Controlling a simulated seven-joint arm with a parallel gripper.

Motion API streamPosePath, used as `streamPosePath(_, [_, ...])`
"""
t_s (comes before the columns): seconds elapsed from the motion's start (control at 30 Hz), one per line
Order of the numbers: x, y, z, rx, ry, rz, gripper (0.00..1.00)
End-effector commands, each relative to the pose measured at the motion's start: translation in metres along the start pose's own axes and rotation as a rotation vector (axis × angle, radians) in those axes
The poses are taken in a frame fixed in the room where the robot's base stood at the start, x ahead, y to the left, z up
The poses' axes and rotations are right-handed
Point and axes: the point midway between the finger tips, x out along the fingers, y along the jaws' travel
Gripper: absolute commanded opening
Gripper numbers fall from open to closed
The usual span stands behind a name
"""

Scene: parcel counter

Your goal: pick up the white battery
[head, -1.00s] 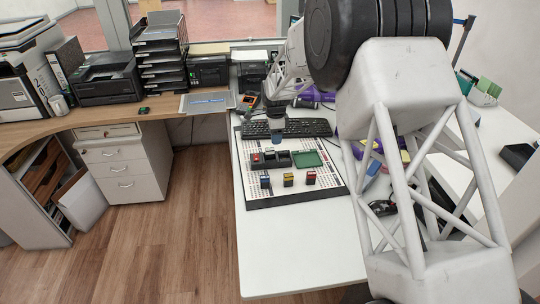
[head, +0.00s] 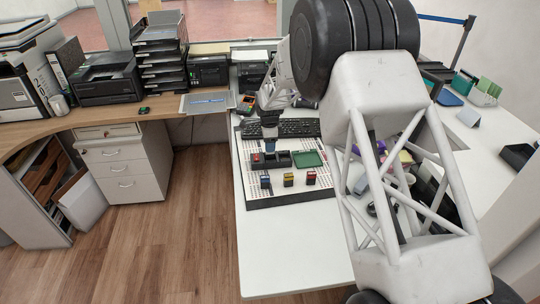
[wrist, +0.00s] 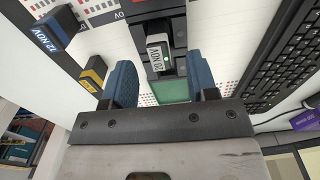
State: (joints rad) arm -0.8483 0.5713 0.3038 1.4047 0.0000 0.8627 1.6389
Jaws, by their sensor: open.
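The white battery (wrist: 157,55), a small upright block with a 20 NOV label and a green mark, sits in a black holder (wrist: 180,27) in the wrist view. My gripper (wrist: 161,78) is open, its two blue fingers apart on either side of the line to the battery, and empty. In the head view my gripper (head: 269,148) hangs above the black holder (head: 284,160); I cannot make out the white battery there.
A blue battery (head: 265,181), a yellow one (head: 288,180) and a red one (head: 311,178) stand in front of the holder. A green tray (head: 308,159) lies right of it. A keyboard (head: 299,128) lies behind. The white counter in front (head: 290,240) is clear.

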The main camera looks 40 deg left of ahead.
Motion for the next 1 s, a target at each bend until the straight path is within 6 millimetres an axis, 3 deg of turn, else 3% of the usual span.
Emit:
streamPosePath(0.37, [0.002, 0.000, 0.000, 0.000, 0.000, 0.000, 0.53])
streamPosePath(0.8, [0.044, 0.001, -0.003, 0.000, 0.000, -0.001, 0.53])
streamPosePath(1.0, [0.052, 0.001, -0.003, 0.000, 0.000, -0.001, 0.53])
